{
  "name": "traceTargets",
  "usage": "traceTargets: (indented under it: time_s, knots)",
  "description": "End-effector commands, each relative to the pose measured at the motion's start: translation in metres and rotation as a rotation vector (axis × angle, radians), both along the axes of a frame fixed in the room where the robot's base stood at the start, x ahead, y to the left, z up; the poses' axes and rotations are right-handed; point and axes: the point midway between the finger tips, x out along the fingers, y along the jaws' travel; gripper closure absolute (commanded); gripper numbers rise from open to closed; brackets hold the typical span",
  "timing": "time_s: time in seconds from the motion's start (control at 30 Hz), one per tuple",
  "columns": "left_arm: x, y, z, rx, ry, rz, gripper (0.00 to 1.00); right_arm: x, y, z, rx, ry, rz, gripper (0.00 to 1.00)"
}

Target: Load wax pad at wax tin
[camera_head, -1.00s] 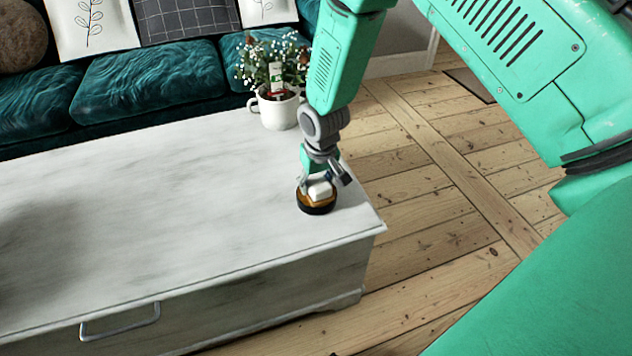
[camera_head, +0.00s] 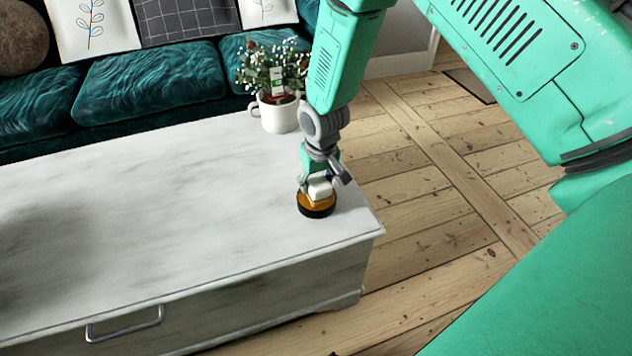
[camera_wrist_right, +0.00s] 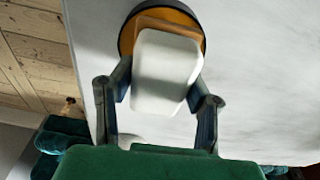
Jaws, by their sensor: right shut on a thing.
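The wax tin (camera_head: 317,207) is a round black tin with amber wax inside, standing on the white table near its right end. The wax pad (camera_head: 320,189) is a small white block. My right gripper (camera_head: 322,181) is shut on the pad and holds it right over the tin. In the right wrist view the pad (camera_wrist_right: 165,72) sits between the two fingers, and its far end overlaps the amber of the tin (camera_wrist_right: 160,18). I cannot tell for sure whether the pad touches the wax. My left gripper is not in view.
The white table (camera_head: 150,220) is otherwise clear apart from a white mug (camera_head: 276,112) with flowers at its back right. A teal sofa (camera_head: 150,85) stands behind the table. Bare floorboards (camera_head: 440,200) lie to the right, past the table's edge.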

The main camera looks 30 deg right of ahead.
Motion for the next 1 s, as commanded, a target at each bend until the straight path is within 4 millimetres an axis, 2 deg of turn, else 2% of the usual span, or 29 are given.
traceTargets:
  time_s: [0.03,0.57,1.0]
  knots:
    - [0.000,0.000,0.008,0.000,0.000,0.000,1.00,0.000,0.000,0.008,0.000,-0.001,0.000,0.80]
    - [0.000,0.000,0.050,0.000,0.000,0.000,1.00,0.001,0.000,0.050,0.000,-0.002,-0.001,0.80]
    - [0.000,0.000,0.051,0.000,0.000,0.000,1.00,0.001,0.000,0.051,0.000,-0.001,-0.001,0.80]
